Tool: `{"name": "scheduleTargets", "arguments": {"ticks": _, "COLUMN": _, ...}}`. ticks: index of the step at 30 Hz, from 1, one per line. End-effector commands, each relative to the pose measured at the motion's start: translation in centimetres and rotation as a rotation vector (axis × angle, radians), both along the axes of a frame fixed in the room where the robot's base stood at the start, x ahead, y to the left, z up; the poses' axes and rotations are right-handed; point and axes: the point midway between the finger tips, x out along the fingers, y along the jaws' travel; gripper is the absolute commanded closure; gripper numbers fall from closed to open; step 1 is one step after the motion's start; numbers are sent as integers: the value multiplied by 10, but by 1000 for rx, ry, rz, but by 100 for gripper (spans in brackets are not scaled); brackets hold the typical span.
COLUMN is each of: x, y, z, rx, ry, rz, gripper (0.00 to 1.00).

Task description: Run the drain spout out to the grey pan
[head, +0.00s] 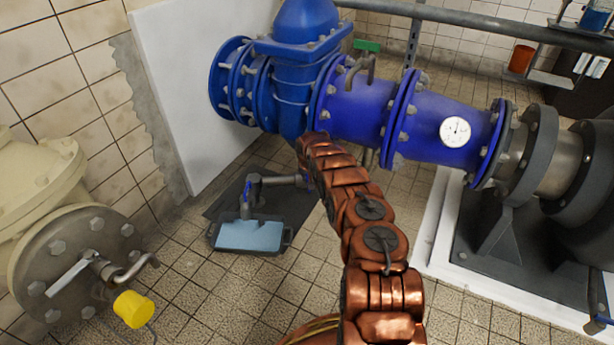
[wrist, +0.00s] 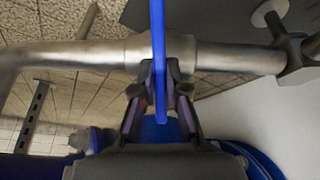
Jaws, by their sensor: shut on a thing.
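The grey drain spout (head: 280,180) runs left from under the blue pipework in the head view, and its down-turned end stands at the back edge of the pan. The grey pan (head: 250,251) lies on the floor with a pale blue surface inside. In the wrist view a grey metal pipe (wrist: 80,53) crosses behind my gripper (wrist: 160,85). My gripper is shut on a flat blue bar (wrist: 158,35) that stands across this pipe between the fingertips. In the head view my arm mostly hides the gripper. I cannot tell whether liquid is flowing.
A dark mat (head: 292,208) lies behind the pan. The large blue valve and pipe (head: 355,110) stand above it, with a pump at the right. Tiled floor in front of the pan is clear.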

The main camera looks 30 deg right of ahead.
Motion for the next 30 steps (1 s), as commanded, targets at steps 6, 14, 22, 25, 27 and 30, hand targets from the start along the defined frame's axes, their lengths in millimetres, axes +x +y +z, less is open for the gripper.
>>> {"name": "scheduleTargets", "arguments": {"ticks": 6, "x": -1, "y": 2, "z": -3, "rx": -88, "ry": 44, "rz": 97, "gripper": 100}}
{"name": "scheduleTargets", "arguments": {"ticks": 14, "x": -2, "y": 1, "z": -5, "rx": -139, "ry": 68, "rz": 151, "gripper": 100}}
{"name": "scheduleTargets", "arguments": {"ticks": 22, "x": -2, "y": 0, "z": -6, "rx": -138, "ry": 68, "rz": 150, "gripper": 86}}
{"name": "scheduleTargets", "arguments": {"ticks": 25, "x": -2, "y": 0, "z": -6, "rx": -137, "ry": 69, "rz": 149, "gripper": 75}}
{"name": "scheduleTargets", "arguments": {"ticks": 27, "x": -2, "y": 0, "z": -6, "rx": -137, "ry": 70, "rz": 149, "gripper": 68}}
{"name": "scheduleTargets", "arguments": {"ticks": 30, "x": -2, "y": 1, "z": -5, "rx": -137, "ry": 69, "rz": 149, "gripper": 62}}
